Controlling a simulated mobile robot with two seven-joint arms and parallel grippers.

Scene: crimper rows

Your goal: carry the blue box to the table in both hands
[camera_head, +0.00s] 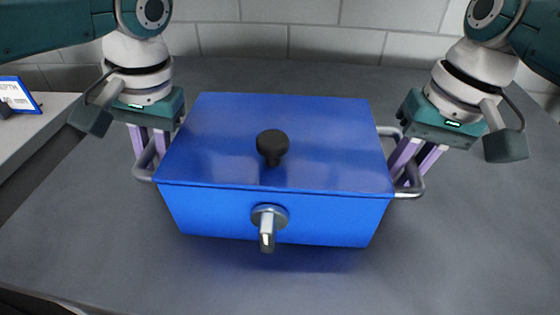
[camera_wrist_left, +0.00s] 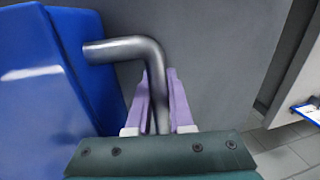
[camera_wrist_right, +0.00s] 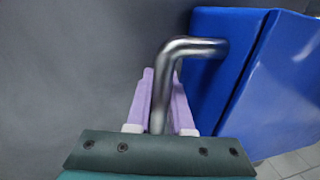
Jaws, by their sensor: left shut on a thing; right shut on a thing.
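The blue box (camera_head: 277,150) is in the middle of the head view, with a black knob (camera_head: 272,145) on its lid and a metal spout-like fitting (camera_head: 267,225) on its front. My left gripper (camera_head: 150,150) is shut on the box's left handle (camera_wrist_left: 135,50), whose metal bar runs between the purple fingers. My right gripper (camera_head: 405,160) is shut on the right handle (camera_wrist_right: 185,50) in the same way. The box looks roughly level over the dark grey tabletop (camera_head: 90,220). I cannot tell whether its underside touches it.
A pale counter (camera_head: 45,130) with a blue-framed sign (camera_head: 18,95) stands at the left, across a gap from the grey table. A light block wall (camera_head: 290,40) runs behind. The grey surface is bare on both sides of the box.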

